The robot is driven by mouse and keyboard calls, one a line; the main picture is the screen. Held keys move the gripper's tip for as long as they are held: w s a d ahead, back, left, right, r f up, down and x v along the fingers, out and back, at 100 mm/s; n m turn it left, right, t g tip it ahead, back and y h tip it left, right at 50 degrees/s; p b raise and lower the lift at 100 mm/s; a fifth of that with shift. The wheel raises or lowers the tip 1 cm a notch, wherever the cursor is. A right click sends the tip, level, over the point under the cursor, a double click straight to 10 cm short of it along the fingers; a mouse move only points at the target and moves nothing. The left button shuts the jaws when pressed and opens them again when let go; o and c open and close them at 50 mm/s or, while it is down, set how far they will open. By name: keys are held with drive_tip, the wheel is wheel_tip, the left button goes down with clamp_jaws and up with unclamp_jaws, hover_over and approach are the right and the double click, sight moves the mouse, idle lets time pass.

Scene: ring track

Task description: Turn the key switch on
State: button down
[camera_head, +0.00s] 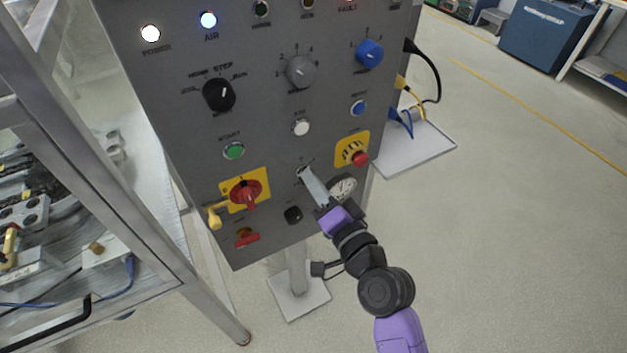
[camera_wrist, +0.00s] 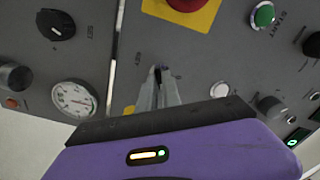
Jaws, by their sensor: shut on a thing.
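The grey control panel (camera_head: 262,118) stands in front of me, seen tilted in the head view. My gripper (camera_head: 303,173) reaches up from the lower right, and its fingertips meet the panel at the key switch, below the white button. The fingertips hide most of the switch. In the wrist view my gripper (camera_wrist: 160,76) has its two pale fingers close together at the panel. A small dark part of the key (camera_wrist: 158,70) shows between the tips. The gripper is shut on it. I cannot tell which way the key is turned.
A red rotary handle on a yellow plate (camera_head: 259,186) is left of my fingers. A red emergency button (camera_head: 360,158) and a round gauge (camera_head: 343,188) are close on the right. A metal-framed bench (camera_head: 165,262) stands at left.

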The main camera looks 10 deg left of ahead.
drive_tip(key=shift+f, duration=0.1)
idle(0.3)
drive_tip(key=c, duration=1.5)
unclamp_jaws()
drive_tip(key=shift+c, duration=0.2)
drive_tip(key=b+v, duration=0.1)
drive_tip(key=v, duration=0.7)
drive_tip(key=shift+b, duration=0.4)
drive_tip(key=shift+w, duration=0.15)
